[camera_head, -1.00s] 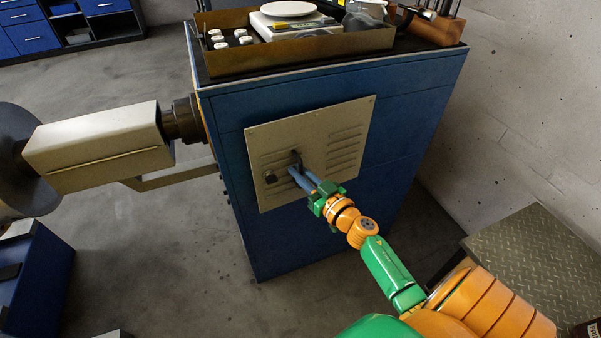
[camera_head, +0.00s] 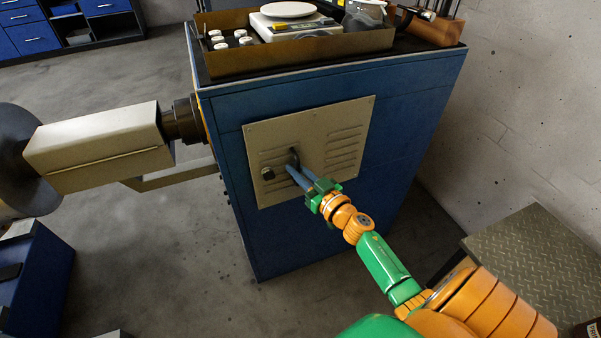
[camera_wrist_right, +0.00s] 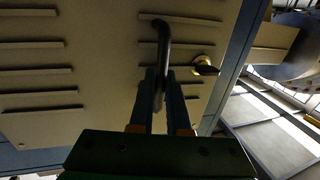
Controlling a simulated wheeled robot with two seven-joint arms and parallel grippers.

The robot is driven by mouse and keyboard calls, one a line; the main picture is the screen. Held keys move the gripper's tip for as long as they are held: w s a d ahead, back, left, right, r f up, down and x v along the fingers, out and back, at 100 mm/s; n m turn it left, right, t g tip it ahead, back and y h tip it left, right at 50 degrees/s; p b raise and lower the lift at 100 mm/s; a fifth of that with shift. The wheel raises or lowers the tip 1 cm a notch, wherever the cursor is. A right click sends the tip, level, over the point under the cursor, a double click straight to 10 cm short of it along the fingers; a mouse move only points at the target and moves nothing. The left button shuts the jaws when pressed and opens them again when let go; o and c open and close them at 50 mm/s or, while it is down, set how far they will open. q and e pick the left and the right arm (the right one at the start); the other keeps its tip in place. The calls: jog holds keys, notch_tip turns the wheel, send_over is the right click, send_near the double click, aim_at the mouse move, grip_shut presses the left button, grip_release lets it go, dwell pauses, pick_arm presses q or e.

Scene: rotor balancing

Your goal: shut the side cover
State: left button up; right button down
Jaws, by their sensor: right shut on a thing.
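The side cover (camera_head: 337,136) is a beige louvred panel on the side of the blue cabinet, and it looks flush or nearly flush with the cabinet face. It carries a dark bar handle (camera_head: 294,156) and a dark knob (camera_head: 267,173) to the left of it. In the right wrist view the handle (camera_wrist_right: 163,45) stands out from the cover, with the knob (camera_wrist_right: 205,67) beside it. My right gripper (camera_head: 294,172) has its blue fingers shut on the handle. My left gripper is not in view.
The blue cabinet (camera_head: 330,245) bears a brown tray (camera_head: 300,52) with a scale and white-topped pieces. A beige machine arm (camera_head: 100,145) stands at the left. A tread-plate box (camera_head: 535,255) is at the lower right. The floor left of the cabinet is open.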

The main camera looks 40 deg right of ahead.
jog(key=shift+w, duration=0.45)
jog(key=c, duration=0.9)
grip_release()
jog(key=shift+w, duration=0.1)
jog(key=s+p, duration=0.1)
jog(key=s, duration=0.6)
jog(key=shift+s+d, duration=0.1)
